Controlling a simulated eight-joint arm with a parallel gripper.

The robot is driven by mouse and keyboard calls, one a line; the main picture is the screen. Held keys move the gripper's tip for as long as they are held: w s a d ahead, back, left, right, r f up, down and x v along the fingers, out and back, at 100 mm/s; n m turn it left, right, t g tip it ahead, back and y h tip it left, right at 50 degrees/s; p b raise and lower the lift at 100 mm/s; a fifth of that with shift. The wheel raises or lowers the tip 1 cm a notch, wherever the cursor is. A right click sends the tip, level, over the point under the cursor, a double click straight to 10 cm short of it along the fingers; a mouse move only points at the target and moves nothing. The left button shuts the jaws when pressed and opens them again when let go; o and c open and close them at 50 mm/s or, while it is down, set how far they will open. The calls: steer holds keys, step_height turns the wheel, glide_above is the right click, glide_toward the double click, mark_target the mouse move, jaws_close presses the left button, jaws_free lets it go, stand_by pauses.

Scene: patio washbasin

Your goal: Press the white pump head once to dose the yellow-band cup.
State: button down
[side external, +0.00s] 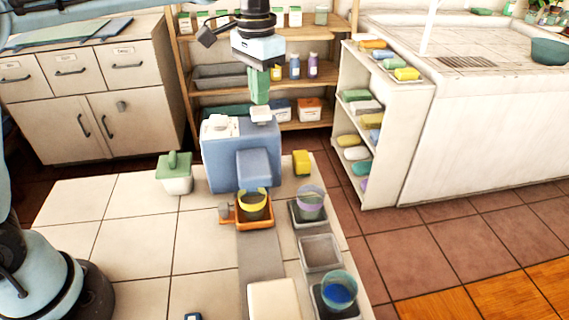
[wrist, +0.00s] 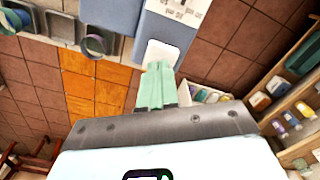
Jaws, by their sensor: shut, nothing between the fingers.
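The white pump head (side external: 262,115) sits at the top right of the blue dispenser (side external: 228,165). It also shows in the wrist view (wrist: 163,52). My gripper (side external: 260,102) has green fingers, shut and empty, pointing down right above the pump head. In the wrist view the fingertips (wrist: 159,66) overlap its near edge; I cannot tell whether they touch it. The yellow-band cup (side external: 252,207) stands upright in an orange tray (side external: 262,224) in front of the dispenser. The yellow-band cup is not visible in the wrist view.
A purple-band cup (side external: 310,204) stands to the right on a tray, with an empty grey tray (side external: 320,252) and a cup with blue contents (side external: 339,290) nearer. A yellow block (side external: 301,162) and a green-topped container (side external: 174,174) flank the dispenser. Shelves stand behind.

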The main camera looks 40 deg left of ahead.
steer(key=shift+f, duration=0.2)
steer(key=shift+f, duration=1.2)
steer(key=shift+r, duration=1.4)
steer(key=shift+r, duration=0.1)
step_height(320, 180, up, 6)
steer(key=shift+f, duration=0.1)
